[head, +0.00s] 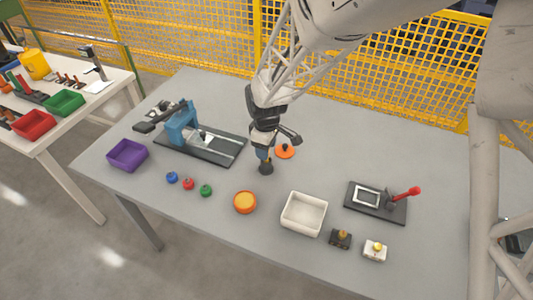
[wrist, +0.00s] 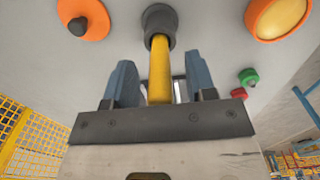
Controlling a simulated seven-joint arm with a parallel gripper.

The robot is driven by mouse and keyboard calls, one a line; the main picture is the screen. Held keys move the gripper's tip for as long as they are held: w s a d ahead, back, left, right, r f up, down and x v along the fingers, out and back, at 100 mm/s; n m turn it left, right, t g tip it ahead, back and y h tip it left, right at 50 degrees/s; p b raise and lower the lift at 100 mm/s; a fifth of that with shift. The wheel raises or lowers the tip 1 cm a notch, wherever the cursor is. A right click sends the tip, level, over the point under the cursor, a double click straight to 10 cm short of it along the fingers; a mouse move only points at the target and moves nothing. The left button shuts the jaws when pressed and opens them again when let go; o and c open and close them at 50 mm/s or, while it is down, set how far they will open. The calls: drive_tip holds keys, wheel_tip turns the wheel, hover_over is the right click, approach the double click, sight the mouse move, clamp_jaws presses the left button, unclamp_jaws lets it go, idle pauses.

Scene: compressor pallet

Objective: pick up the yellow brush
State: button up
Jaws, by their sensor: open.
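The yellow brush stands on the grey table with its dark round head (head: 266,168) down. In the head view its handle is mostly hidden by my gripper (head: 264,153). In the wrist view the yellow handle (wrist: 160,62) runs between the two blue fingers of my gripper (wrist: 161,78), with the dark head (wrist: 158,19) beyond the fingertips. The fingers are open, one on each side of the handle, with a gap visible at both sides.
An orange lid (head: 285,151) lies close behind the brush. An orange round tub (head: 245,202) and a white tray (head: 304,214) are in front. A blue fixture (head: 181,126) stands left, near a purple bin (head: 127,155). A red-levered device (head: 376,202) is right. Bare table lies behind right.

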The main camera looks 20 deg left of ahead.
clamp_jaws()
drive_tip(key=shift+r, duration=0.1)
drive_tip(key=shift+r, duration=4.9)
